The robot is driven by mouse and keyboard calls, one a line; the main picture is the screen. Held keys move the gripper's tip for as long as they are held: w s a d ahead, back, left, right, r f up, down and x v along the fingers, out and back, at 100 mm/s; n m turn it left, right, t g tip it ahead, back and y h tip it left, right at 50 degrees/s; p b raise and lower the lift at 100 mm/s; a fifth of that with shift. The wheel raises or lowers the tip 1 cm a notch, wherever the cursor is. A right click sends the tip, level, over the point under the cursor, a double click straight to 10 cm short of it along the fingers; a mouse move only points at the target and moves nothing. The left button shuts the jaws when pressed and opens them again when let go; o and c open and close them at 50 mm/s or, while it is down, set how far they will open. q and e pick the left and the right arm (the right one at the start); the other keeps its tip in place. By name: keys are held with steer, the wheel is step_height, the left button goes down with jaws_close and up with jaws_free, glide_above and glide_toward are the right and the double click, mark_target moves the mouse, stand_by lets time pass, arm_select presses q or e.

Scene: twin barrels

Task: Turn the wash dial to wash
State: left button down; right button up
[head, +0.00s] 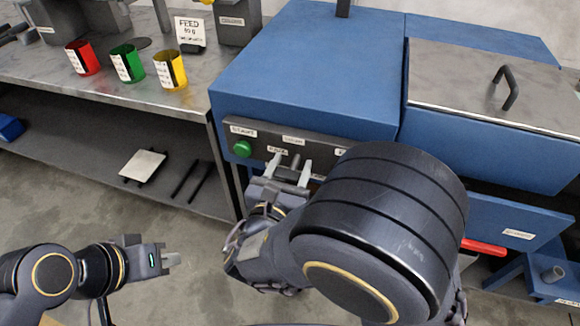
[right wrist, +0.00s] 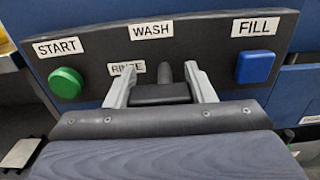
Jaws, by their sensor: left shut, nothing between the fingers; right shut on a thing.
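The wash dial (right wrist: 164,73) is a dark knob on the dark control panel (right wrist: 210,45), below the WASH label (right wrist: 151,30) and right of the RINSE label (right wrist: 126,68). My right gripper (right wrist: 161,88) is at the panel, with its two pale fingers on either side of the dial, shut on it. The head view shows the same gripper (head: 291,170) at the panel, with the dial mostly hidden. The dial's exact pointing direction is hard to tell. My left gripper (head: 172,260) is shut and empty, low at the left, away from the panel.
A green START button (right wrist: 66,83) is left of the dial and a blue FILL button (right wrist: 255,67) right of it. The panel is on a blue machine (head: 300,65). A metal bench (head: 190,98) at the left holds red, green and yellow cups.

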steer(key=shift+f+m+b, duration=0.2)
steer(key=shift+m+b, duration=1.2)
steer(key=m+b, duration=0.4)
steer(key=b, duration=0.1)
steer(key=m+b, duration=0.4)
steer(key=b, duration=0.1)
steer(key=m+b, duration=0.5)
steer(key=shift+s+d+f+b, duration=0.1)
steer(key=shift+s+d+b, duration=0.05)
steer(key=shift+d+b, duration=0.25)
steer(key=shift+r+m+b, duration=0.2)
steer(key=shift+m+b, duration=0.8)
steer(key=shift+b, duration=0.1)
steer(key=o, duration=1)
steer(key=shift+s+r, duration=0.1)
steer(key=shift+s, duration=0.05)
